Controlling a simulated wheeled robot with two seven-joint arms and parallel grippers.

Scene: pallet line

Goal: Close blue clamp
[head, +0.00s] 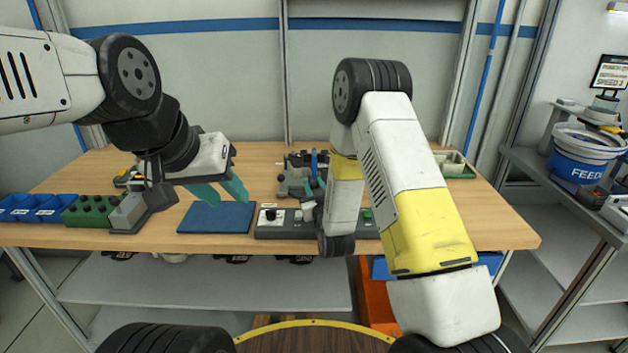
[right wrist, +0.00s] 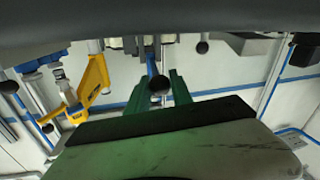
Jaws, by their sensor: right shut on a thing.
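The blue clamp (head: 314,160) stands on the dark fixture at the middle of the table, its blue handle pointing up in the head view. In the right wrist view, its blue lever (right wrist: 151,66) with a black ball knob shows between the green fingers. My right gripper (right wrist: 160,82) is shut on this lever; in the head view my right forearm hides most of the gripper. My left gripper (head: 228,197) is open and empty above the blue mat, its teal fingers apart. The clamp's lower part is partly hidden.
A blue mat (head: 200,224) lies left of a grey control box (head: 272,230). Green and blue bins (head: 36,208) stand at the left. A yellow part (right wrist: 92,80) is beside the clamp in the right wrist view. A feeder bowl (head: 584,155) stands at the right.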

